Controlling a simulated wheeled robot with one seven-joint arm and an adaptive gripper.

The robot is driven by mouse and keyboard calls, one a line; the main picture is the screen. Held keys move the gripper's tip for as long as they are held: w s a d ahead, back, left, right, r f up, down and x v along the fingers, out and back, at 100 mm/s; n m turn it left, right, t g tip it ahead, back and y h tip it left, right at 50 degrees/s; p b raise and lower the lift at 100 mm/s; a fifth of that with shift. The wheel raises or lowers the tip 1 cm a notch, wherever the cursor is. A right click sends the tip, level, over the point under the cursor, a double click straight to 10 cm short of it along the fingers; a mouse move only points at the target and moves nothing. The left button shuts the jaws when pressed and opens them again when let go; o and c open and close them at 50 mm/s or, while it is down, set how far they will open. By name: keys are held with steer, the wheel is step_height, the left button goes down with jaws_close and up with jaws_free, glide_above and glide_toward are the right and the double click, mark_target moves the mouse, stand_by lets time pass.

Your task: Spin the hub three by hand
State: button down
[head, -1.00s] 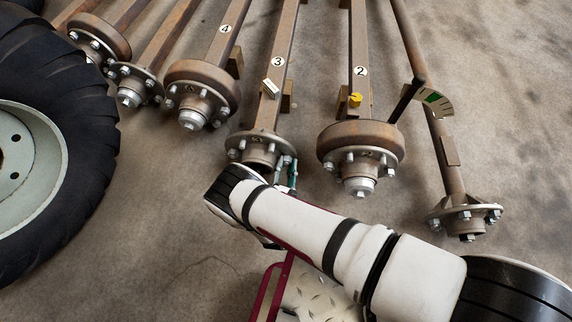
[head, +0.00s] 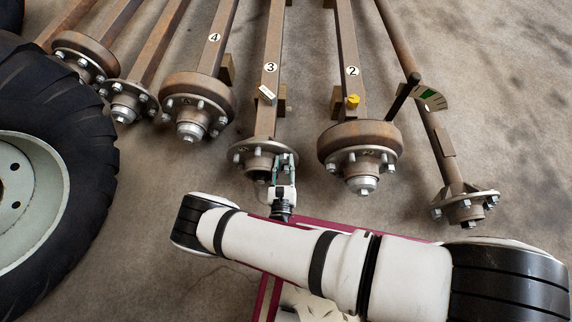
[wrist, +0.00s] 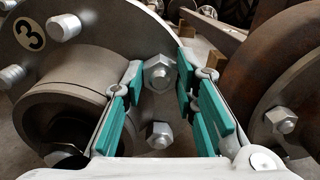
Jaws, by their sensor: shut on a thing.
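Hub three (head: 246,154) is a round steel flange with studs at the lower end of the axle labelled 3 (head: 269,105). In the wrist view its flange (wrist: 105,25) fills the upper left, with a round 3 label and a protruding hub barrel (wrist: 65,110). My gripper (head: 283,160) is at the right side of this hub. In the wrist view its teal-padded fingers (wrist: 158,75) stand either side of a wheel stud with a nut (wrist: 158,70) at the flange's right edge, shut on it. Another nut (wrist: 159,135) shows below, between the fingers.
Hub two's rusty drum (head: 350,135) is to the right, also close on the right in the wrist view (wrist: 280,70). Hub four's drum (head: 190,88) is to the left. A large tyre (head: 85,160) stands far left.

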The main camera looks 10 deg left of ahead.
steer(key=shift+a+r+n, duration=0.3)
steer(key=shift+r+n, duration=0.05)
steer(key=shift+n, duration=0.25)
steer(key=c, duration=1.6)
jaws_free()
steer(key=shift+s, duration=0.1)
steer(key=shift+o, duration=0.2)
step_height(320, 180, up, 10)
steer(key=shift+r, duration=0.1)
